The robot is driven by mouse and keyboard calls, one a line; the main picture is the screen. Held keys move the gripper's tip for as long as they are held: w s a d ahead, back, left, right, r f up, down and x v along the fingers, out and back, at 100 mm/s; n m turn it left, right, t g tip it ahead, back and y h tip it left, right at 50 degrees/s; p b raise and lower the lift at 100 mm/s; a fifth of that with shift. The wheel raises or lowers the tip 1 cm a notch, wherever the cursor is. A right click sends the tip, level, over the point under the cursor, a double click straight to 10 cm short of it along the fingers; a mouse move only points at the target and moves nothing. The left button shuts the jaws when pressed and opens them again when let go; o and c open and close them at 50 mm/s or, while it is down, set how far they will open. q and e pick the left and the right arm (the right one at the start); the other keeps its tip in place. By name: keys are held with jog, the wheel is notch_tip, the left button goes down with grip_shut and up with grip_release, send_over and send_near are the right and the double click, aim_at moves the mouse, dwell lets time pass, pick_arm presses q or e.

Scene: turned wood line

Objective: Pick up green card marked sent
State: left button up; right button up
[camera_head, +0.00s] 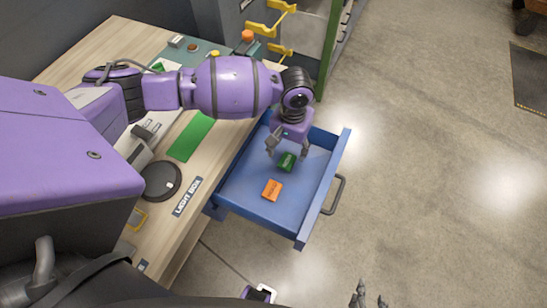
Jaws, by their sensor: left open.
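A small green card (286,163) with faint lettering, too small to read for sure, lies in the open blue drawer (241,193). My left gripper (287,153) reaches in over the drawer from above, its two fingers apart on either side of the green card's far end. I cannot tell whether the fingers touch the card. The card still appears to rest on the drawer floor. My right gripper (370,297) shows only partly at the bottom edge, its fingers apart and empty, well away from the drawer.
An orange card (272,189) lies in the drawer nearer me. The drawer's dark handle (335,195) sticks out on the right. The wooden bench (172,209) holds a green mat (191,136), a round black dial (161,181) and a "LIGHT BOX" label (187,196).

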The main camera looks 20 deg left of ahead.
aim_at(287, 161)
pick_arm(q)
notch_tip(287, 161, down, 6)
jog(key=shift+a+f, duration=0.1)
jog(key=shift+f, duration=0.15)
jog(key=shift+r, duration=0.1)
jog(key=c, duration=0.9)
